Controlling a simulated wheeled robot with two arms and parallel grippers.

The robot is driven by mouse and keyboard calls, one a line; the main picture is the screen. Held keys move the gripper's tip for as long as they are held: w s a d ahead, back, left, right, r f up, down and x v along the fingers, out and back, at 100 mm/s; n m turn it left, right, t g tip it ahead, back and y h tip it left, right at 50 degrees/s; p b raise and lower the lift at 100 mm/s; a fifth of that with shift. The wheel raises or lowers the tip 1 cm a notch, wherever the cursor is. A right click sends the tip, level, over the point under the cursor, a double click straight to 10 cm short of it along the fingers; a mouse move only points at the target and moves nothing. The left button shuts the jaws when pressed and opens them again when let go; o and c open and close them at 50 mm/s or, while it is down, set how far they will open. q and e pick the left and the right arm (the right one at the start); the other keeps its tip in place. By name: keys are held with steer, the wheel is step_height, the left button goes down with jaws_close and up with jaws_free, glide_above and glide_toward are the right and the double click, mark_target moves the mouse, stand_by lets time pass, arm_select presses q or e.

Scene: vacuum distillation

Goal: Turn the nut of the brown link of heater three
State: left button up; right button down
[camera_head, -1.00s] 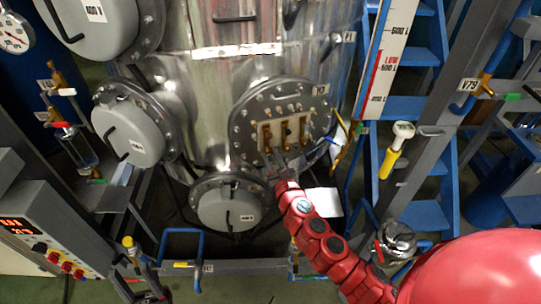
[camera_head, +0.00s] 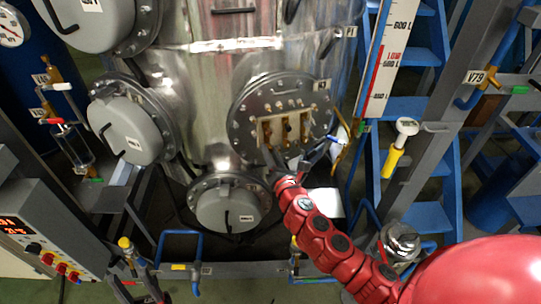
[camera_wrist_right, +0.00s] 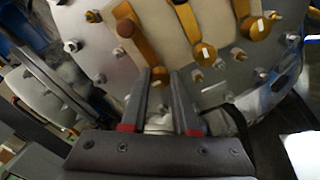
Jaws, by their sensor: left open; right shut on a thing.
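The round heater plate (camera_head: 244,119) sits on the steel vessel and has several bolts around its rim. On its pale block stand brown links, with the leftmost brown link (camera_head: 267,131) nearest my right gripper (camera_head: 269,150). In the right wrist view, that left brown link (camera_wrist_right: 143,45) ends low between the fingers of my right gripper (camera_wrist_right: 161,80). The fingers are shut on the nut (camera_wrist_right: 158,77) at its lower end, and they partly hide it. Two more brown links (camera_wrist_right: 189,30) stand to the right, clear of the fingers.
A second grey cover (camera_head: 127,131) is left of the plate, and another grey cover (camera_head: 226,208) is below it. A blue ladder (camera_head: 410,108), a level gauge (camera_head: 389,55) and a yellow-handled tool (camera_head: 398,150) stand to the right. A control box (camera_head: 40,235) is at lower left.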

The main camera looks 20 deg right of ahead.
steer(key=shift+f+m+b, duration=0.1)
steer(key=shift+m+b, duration=1.75)
steer(key=shift+m, duration=6.95)
steer(key=c, duration=0.7)
jaws_free()
steer(key=shift+s, duration=0.15)
